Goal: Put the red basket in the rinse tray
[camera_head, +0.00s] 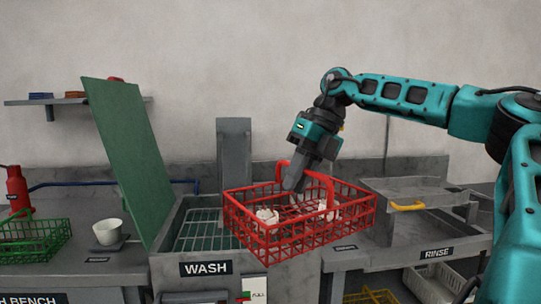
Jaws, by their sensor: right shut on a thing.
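The red basket (297,233) is a wire basket with a raised handle and several whitish pieces inside. It hangs in the air, slightly tilted, between the wash tank and the rinse station. My right gripper (294,184) points down at the basket's handle and is shut on it. The rinse tray (425,190) appears to be the grey metal basin with a yellow handle at the right, above the RINSE label. Its inside is mostly out of sight. My left gripper is not in view.
The wash tank (185,240) stands left of the basket with its green lid (122,150) raised. A green basket (30,240), a white cup (109,231) and a red bottle (17,190) are on the left bench. A pale crate (436,284) sits below the rinse station.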

